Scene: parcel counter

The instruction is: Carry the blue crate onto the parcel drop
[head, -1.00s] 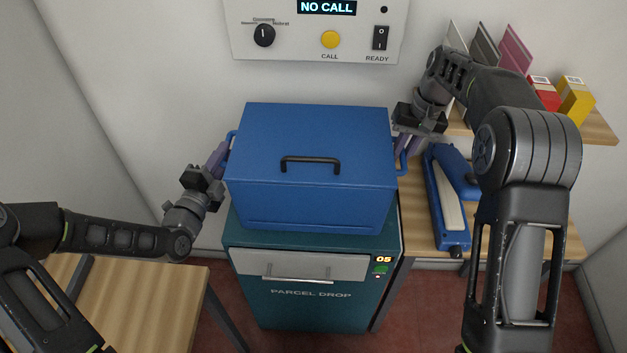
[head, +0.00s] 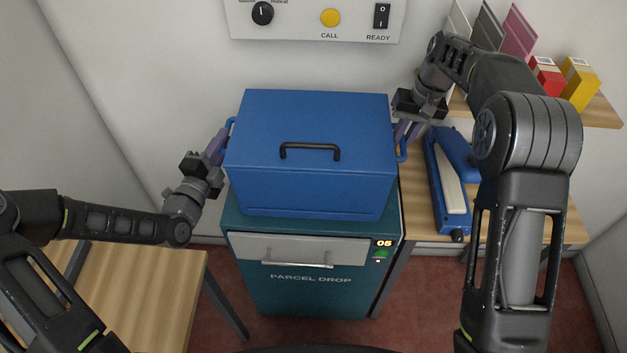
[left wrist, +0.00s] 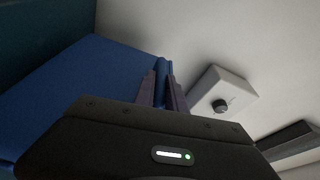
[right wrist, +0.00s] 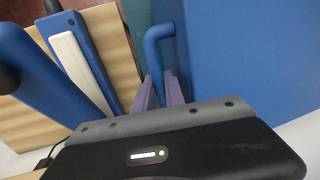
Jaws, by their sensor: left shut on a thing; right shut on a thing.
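The blue crate (head: 310,185) with a black handle on its lid is upright over the top of the teal parcel drop (head: 250,235). Whether it touches the top or hangs just above it, I cannot tell. My left gripper (head: 222,145) is shut on the crate's left side handle; the left wrist view shows its fingers (left wrist: 162,88) around the blue bar. My right gripper (head: 402,138) is shut on the right side handle; the right wrist view shows its fingers (right wrist: 160,92) at the blue handle (right wrist: 152,45). The crate hides most of the drop's top.
A wooden table (head: 150,290) stands at the left front. A wooden counter (head: 500,226) at the right holds a blue and cream device (head: 450,190). A shelf (head: 600,115) with red and yellow boxes is above it. A control panel (head: 300,20) is on the wall.

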